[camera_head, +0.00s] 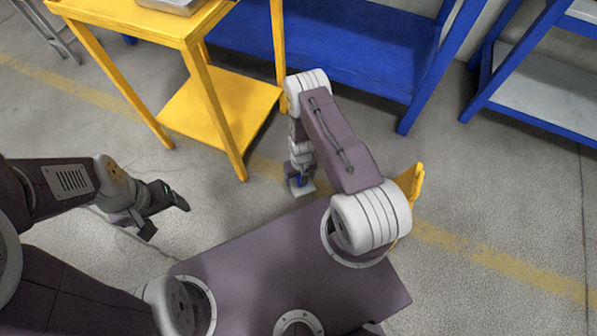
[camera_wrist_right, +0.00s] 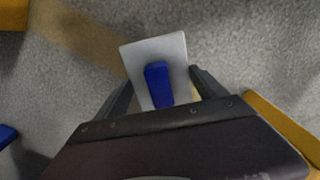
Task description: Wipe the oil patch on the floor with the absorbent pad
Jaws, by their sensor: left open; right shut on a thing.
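The absorbent pad (camera_wrist_right: 157,51) is a pale grey rectangular plate with a blue grip block (camera_wrist_right: 158,83) on top. My right gripper (camera_wrist_right: 163,88) is shut on the blue block, with a finger on each side. In the head view the pad (camera_head: 301,188) is low over the floor or on it, close to the yellow floor line; I cannot tell whether it touches. My right arm hides part of it. My left gripper (camera_head: 166,212) is open and empty above the floor at left. No oil patch can be made out in either view.
A yellow cart (camera_head: 222,100) stands just behind and left of the pad. A blue bench (camera_head: 320,50) stands at the back, and a blue rack (camera_head: 545,90) at the right. A yellow object (camera_head: 416,186) lies right of my right arm. Grey floor at right is clear.

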